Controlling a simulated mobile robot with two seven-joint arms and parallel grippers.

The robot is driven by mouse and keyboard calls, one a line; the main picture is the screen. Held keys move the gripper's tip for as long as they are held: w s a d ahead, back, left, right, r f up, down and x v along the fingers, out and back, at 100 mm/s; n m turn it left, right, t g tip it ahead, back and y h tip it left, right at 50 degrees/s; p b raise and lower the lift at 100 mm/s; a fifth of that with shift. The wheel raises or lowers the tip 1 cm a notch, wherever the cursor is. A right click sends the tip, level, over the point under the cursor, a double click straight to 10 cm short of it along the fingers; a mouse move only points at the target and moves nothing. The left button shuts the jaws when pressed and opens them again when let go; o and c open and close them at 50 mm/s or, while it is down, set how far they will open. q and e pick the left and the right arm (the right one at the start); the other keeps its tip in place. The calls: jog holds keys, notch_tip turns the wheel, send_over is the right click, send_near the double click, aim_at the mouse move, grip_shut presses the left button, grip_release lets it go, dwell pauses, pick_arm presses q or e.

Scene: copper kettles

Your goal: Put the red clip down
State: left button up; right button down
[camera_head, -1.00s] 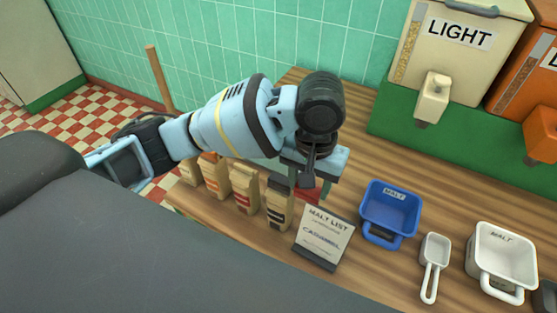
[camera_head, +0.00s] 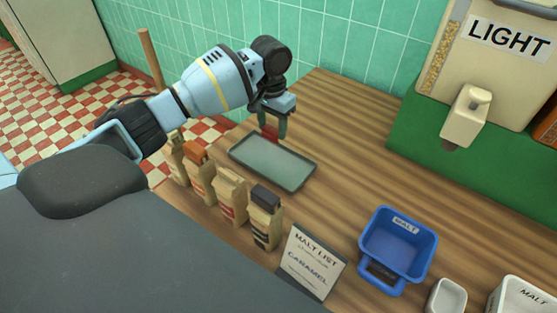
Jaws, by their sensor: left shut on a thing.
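The red clip (camera_head: 270,134) is held between the fingers of my left gripper (camera_head: 272,128), which points down. It shows as a small red piece at the fingertips, partly covered by them. In the picture it lies at the far edge of a grey-green tray (camera_head: 272,163), toward its left half. I cannot tell whether the clip touches the tray or the counter, or hangs above them. The visible tray surface is empty. My right gripper is out of view.
Several paper bags (camera_head: 231,193) stand in a row before the tray, one with an orange clip (camera_head: 194,152), one with a black clip (camera_head: 266,197). A malt list sign (camera_head: 311,262) and blue bin (camera_head: 398,244) stand to the right. The wooden counter (camera_head: 345,125) is clear behind the tray.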

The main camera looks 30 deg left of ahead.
pick_arm(q)
jog(key=shift+w+a, duration=0.15)
jog(key=shift+a, duration=0.25)
notch_tip(320, 180, down, 5)
jog(key=shift+f+b, duration=0.15)
jog(key=shift+b, duration=0.15)
notch_tip(320, 180, down, 4)
jog(key=shift+r, duration=0.15)
jog(key=shift+f, duration=0.5)
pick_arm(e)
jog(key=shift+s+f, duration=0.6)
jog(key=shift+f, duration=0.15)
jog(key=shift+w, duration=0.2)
pick_arm(q)
jog(key=o, duration=0.9)
jog(key=shift+f, duration=0.15)
jog(key=shift+o, duration=0.2)
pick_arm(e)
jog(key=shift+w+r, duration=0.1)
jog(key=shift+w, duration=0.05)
